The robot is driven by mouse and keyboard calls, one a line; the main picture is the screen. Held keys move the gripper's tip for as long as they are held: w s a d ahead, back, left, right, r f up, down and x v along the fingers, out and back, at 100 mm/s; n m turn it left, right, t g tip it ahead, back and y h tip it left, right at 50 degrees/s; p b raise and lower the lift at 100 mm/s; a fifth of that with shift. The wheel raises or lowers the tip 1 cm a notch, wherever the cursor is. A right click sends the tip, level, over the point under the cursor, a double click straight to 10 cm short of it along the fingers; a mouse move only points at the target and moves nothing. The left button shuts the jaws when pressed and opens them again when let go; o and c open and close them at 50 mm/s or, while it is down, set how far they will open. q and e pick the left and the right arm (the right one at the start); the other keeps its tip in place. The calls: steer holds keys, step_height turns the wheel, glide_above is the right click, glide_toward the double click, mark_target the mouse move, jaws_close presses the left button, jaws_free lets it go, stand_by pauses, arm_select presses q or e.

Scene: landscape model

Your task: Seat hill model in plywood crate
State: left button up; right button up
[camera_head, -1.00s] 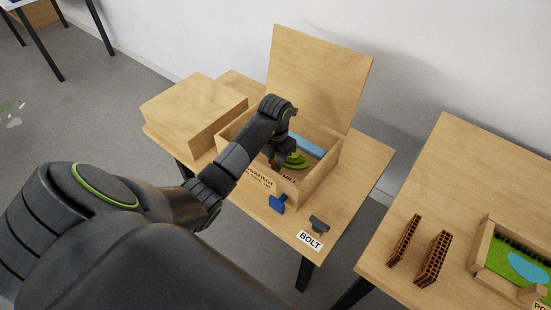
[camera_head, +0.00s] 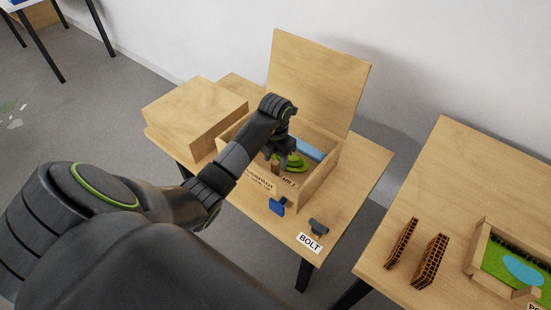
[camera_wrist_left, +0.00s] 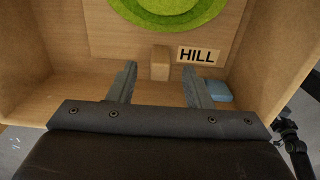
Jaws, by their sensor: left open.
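The hill model, a board with a stepped green mound (camera_head: 294,161), lies inside the open plywood crate (camera_head: 321,178). In the left wrist view the mound (camera_wrist_left: 168,12) is cut off at the top edge; a small wooden block (camera_wrist_left: 160,62) and a HILL label (camera_wrist_left: 198,55) show at the board's near edge. My left gripper (camera_head: 281,163) is over the crate's near left part. In the wrist view its two fingers (camera_wrist_left: 162,88) are apart, with nothing held between them; the block appears just beyond their tips. Whether the board lies fully flat is unclear. My right gripper is out of view.
The crate's lid (camera_head: 318,82) stands upright behind it. A wooden box (camera_head: 190,115) is at the left. A blue latch (camera_head: 277,206) is on the crate's front; a dark bolt (camera_head: 318,227) lies by its label. Another table (camera_head: 455,180) stands at the right.

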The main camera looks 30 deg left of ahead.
arm_select(q)
steer(key=shift+r+p, duration=1.9)
steer(key=shift+r, duration=0.7)
